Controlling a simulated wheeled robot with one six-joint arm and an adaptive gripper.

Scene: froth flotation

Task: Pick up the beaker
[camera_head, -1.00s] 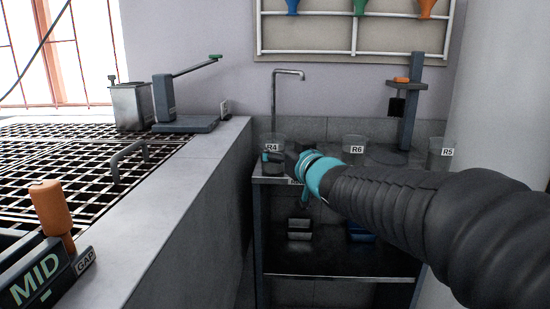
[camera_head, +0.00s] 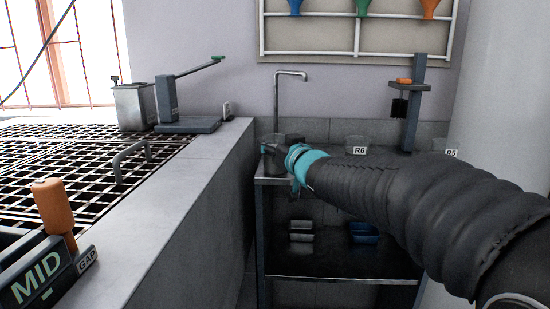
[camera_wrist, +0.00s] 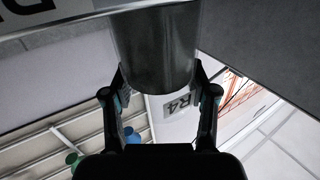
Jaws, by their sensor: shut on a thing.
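The beaker (camera_wrist: 155,45) marked R4 is a clear cylinder with dark grey contents. In the wrist view it sits between the two fingers of my gripper (camera_wrist: 161,88), which touch it on both sides. Its R4 label shows dark below the grey part. In the head view my gripper (camera_head: 268,151), with a teal ring behind it, is at the beaker at the left end of the bench and hides much of it. I cannot tell whether the beaker's base still touches the bench top.
Beaker R6 (camera_head: 357,142) and beaker R5 (camera_head: 446,144) stand further right, partly behind my arm. A tap (camera_head: 277,105) rises behind the held beaker. A dark stand (camera_head: 412,100) is at the right. A concrete ledge (camera_head: 190,185) borders the left side.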

